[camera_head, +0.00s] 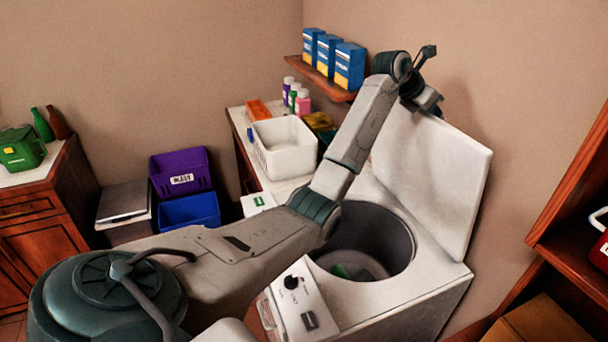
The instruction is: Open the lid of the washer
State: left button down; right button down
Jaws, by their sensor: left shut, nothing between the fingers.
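The white washer (415,307) stands in the lower middle, with a control panel and knob at its front left. Its lid (432,175) is raised and stands steeply tilted at the back right, leaving the round drum opening (378,238) uncovered. Something pale and green lies inside the drum. My left arm reaches from the lower left across the washer. My left gripper (429,51) is at the lid's upper left edge, shut and empty; I cannot tell if the wrist touches the lid. My right gripper is not in view.
A counter at the back holds a white bin (285,147) and several bottles (302,103). Blue boxes (349,66) stand on a wall shelf (318,80) near my left wrist. Purple (180,172) and blue (188,211) crates sit left. A wooden shelf (565,215) stands right.

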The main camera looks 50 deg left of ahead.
pick_arm(q)
jog(key=shift+f, duration=0.1)
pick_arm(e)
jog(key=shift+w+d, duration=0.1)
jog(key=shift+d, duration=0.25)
